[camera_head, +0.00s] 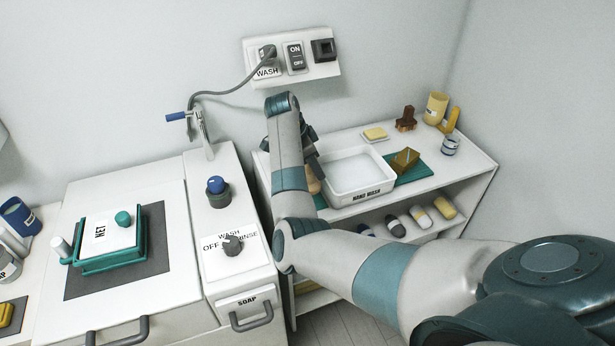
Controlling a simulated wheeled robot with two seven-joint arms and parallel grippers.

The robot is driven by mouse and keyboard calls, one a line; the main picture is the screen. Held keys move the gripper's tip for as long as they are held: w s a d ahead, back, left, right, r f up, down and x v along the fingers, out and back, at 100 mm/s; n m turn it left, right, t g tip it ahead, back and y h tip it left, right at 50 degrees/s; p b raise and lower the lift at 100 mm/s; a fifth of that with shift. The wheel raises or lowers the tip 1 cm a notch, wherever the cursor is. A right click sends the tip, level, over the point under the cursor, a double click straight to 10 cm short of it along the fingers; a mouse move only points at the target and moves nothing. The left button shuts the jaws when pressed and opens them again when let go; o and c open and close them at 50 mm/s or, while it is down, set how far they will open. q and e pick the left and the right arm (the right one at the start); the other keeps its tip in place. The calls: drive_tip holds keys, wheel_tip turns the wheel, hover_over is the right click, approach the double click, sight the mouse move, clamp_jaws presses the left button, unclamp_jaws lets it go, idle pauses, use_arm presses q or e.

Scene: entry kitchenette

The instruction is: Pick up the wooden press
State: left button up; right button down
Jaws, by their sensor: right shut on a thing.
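My right arm reaches in from the lower right, and its dark gripper (311,162) is partly hidden behind the forearm, at the left edge of the white hand wash basin. The gripper is shut on a tan wooden piece (314,183), which looks like the wooden press. Only a small rounded part of it shows below the fingers, between the arm and the basin; the rest is hidden. I cannot tell whether it touches the shelf top. My left gripper is out of view.
The hand wash basin (369,184) stands close beside the gripper. A brown-gold block (405,160) lies on a green mat (420,173). A yellow soap dish (375,135), a dark brown object (406,119) and yellow containers (436,107) stand behind. A tap (202,135) rises at left.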

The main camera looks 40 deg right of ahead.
drive_tip(key=s+d+r+b, duration=0.2)
drive_tip(key=s+d+r, duration=0.3)
drive_tip(key=s+d, duration=0.1)
drive_tip(key=shift+s+d+r+b, duration=0.15)
drive_tip(key=shift+s+r+b, duration=0.15)
drive_tip(key=shift+s, duration=0.1)
drive_tip(key=c, duration=1.9)
unclamp_jaws()
drive_tip(key=shift+c, duration=0.2)
clamp_jaws()
